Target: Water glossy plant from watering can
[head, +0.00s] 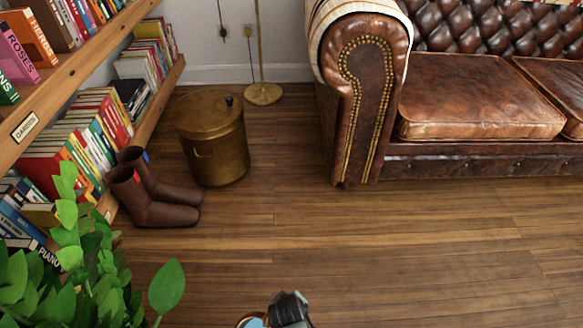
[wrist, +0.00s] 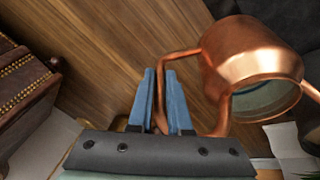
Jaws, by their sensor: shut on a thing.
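The copper watering can (wrist: 245,50) is in the wrist view, its round opening toward the camera and something bluish inside. My gripper (wrist: 160,90) has its two blue fingers shut around the can's copper handle (wrist: 185,53). In the head view only a small copper rim with light blue inside (head: 252,321) shows at the bottom edge, beside a dark part of my arm. A plant with shiny green leaves (head: 75,285) fills the lower left of the head view, left of the can and apart from it. Its pot is out of view.
Brown boots (head: 150,190) and a brass bin (head: 212,140) stand by the bookshelf (head: 100,70) at the left. A brown leather sofa (head: 440,120) is at the back right. A lamp base (head: 263,94) stands by the wall. The wooden floor (head: 370,245) in the middle is clear.

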